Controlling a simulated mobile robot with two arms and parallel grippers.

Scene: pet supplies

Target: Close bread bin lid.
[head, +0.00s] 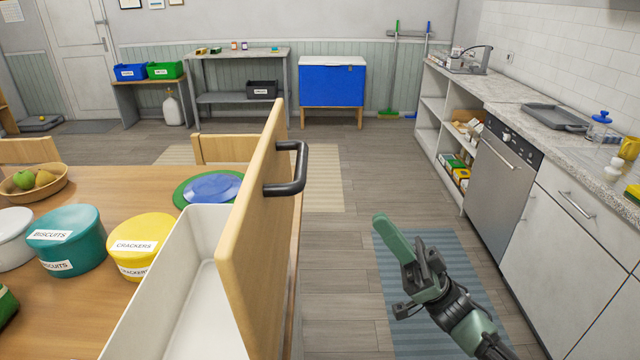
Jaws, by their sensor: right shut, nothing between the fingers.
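The bread bin (182,262) is a long white box at the near right edge of the wooden table. Its wooden lid (248,225) stands open, upright along the bin's right side, with a dark handle (302,168) on its right face. The inside that I can see is empty. My right gripper (381,222) is shut and empty. It hangs over the floor to the right of the lid, apart from the lid and the handle. My left gripper is out of view.
On the table (120,190) stand a teal biscuit tub (66,240), a yellow crackers tub (142,245), a fruit bowl (36,182) and a blue plate (213,187). A counter (545,120) runs along the right. Floor between table and counter is clear except for rugs.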

